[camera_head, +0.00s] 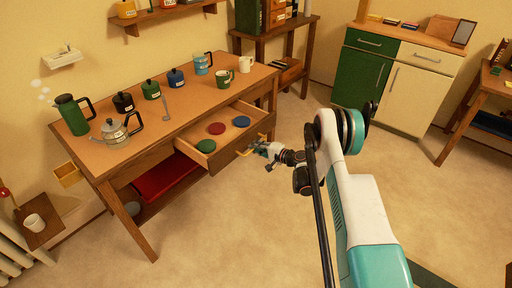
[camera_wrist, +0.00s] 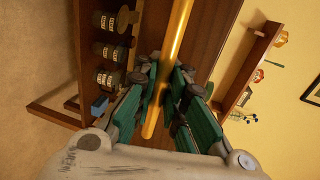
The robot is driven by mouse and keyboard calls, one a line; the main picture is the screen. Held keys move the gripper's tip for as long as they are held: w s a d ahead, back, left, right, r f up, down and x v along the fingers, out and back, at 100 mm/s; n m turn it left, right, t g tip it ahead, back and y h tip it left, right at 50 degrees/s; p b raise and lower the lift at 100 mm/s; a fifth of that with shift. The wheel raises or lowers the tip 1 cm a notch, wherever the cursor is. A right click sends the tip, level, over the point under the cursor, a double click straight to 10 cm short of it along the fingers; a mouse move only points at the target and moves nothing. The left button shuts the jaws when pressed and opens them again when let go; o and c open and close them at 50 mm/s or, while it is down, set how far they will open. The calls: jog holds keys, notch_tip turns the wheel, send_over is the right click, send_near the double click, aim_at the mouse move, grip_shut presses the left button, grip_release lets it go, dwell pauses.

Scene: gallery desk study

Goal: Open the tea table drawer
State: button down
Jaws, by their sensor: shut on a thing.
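The wooden tea table (camera_head: 200,109) stands against the left wall. Its drawer (camera_head: 225,156) is pulled out from the front edge, and its inside shows. Green, red and blue round pieces lie in the drawer. My gripper (camera_head: 259,148) is at the drawer front, at the brass handle (camera_head: 244,152). In the wrist view the brass handle bar (camera_wrist: 178,35) runs between the teal fingers of my gripper (camera_wrist: 166,82), which are shut on it. The fingers partly hide the bar.
A grey kettle (camera_head: 115,132), a green pot (camera_head: 72,116), several canisters and mugs stand on the tabletop. A red tray-like thing (camera_head: 165,180) lies on the lower shelf. The carpet in front of the drawer is clear. A green and cream cabinet (camera_head: 390,85) stands at the back right.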

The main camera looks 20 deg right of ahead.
jog(key=c, duration=1.7)
grip_release()
jog(key=shift+o, duration=0.2)
jog(key=v, duration=1.2)
